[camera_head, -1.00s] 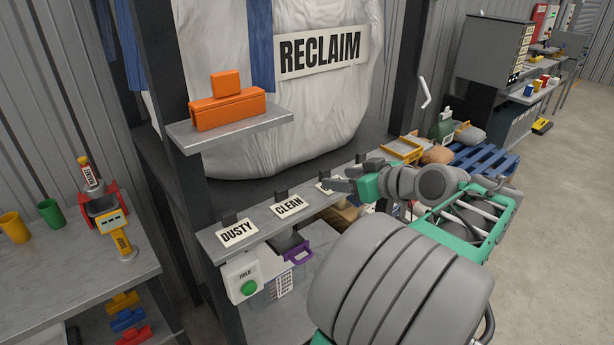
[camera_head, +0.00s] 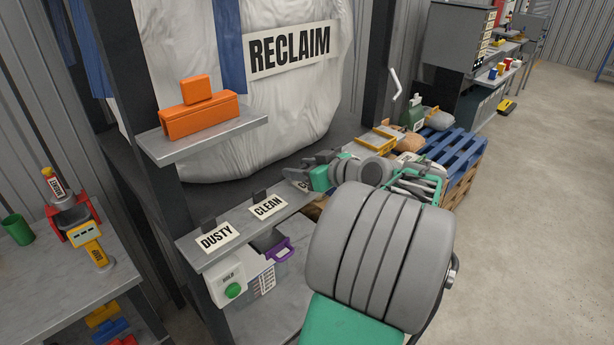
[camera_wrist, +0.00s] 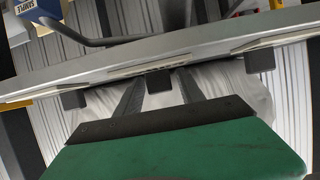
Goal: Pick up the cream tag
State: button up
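Cream tags with black print sit in a row along a grey shelf edge (camera_head: 230,238). One reads DUSTY (camera_head: 217,237), one reads CLEAN (camera_head: 267,207), and a third tag (camera_head: 304,186) to their right shows only a "C", the rest hidden by my arm. Each has a dark upright tab behind it. My gripper (camera_head: 308,164) is just above and behind the third tag. In the wrist view, my gripper (camera_wrist: 158,95) has its two dark fingers apart, with a dark tab (camera_wrist: 159,81) between them. The tag (camera_wrist: 155,68) there shows nearly edge-on; contact cannot be told.
A white box with a green button (camera_head: 229,286) and a purple-handled bin (camera_head: 282,252) are below the shelf. An orange block (camera_head: 200,112) rests on a higher ledge. A white RECLAIM bag (camera_head: 240,150) hangs behind. A blue pallet (camera_head: 455,150) is at right; open floor lies beyond.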

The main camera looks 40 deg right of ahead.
grip_shut()
dwell(0.5)
